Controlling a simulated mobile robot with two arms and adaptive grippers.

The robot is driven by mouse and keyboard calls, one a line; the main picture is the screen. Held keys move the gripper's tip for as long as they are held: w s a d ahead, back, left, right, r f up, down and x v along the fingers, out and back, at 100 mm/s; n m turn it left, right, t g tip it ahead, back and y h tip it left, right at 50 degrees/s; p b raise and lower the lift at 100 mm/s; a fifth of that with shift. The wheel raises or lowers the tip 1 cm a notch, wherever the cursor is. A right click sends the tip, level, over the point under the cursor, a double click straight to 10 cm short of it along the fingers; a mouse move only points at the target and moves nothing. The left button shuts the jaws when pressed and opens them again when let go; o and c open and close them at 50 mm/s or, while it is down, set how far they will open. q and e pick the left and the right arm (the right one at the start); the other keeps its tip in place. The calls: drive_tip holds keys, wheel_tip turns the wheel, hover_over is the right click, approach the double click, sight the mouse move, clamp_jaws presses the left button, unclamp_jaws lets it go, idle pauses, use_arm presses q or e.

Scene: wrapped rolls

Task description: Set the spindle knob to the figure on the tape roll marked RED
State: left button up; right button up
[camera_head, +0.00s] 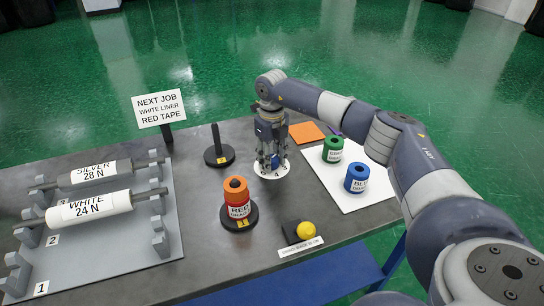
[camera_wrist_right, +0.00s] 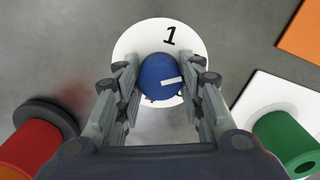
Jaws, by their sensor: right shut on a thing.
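The knob (camera_wrist_right: 157,72) is round and blue with a white pointer line; in the wrist view the line points right. It sits on a white round dial (camera_wrist_right: 128,45), where a figure 1 shows at the top. A figure like a 4 shows on the dial's near side in the head view. My right gripper (camera_head: 270,162) points down over the dial, shut on the knob, fingers at both sides. The roll marked RED (camera_head: 237,197), orange-red, stands on a black base; its label's small second line is too blurred to read. My left gripper is not in view.
An empty black post (camera_head: 217,145) stands behind the RED roll. Green (camera_head: 333,149) and blue (camera_head: 357,178) rolls stand on a white sheet at right. A rack with SILVER (camera_head: 95,173) and WHITE (camera_head: 92,209) rolls fills the left.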

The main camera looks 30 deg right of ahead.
idle(0.3)
drive_tip(key=o, duration=1.1)
drive_tip(key=shift+c, duration=0.2)
drive_tip(key=shift+r, duration=0.25)
wheel_tip(320, 180, up, 12)
drive_tip(key=shift+f, duration=0.2)
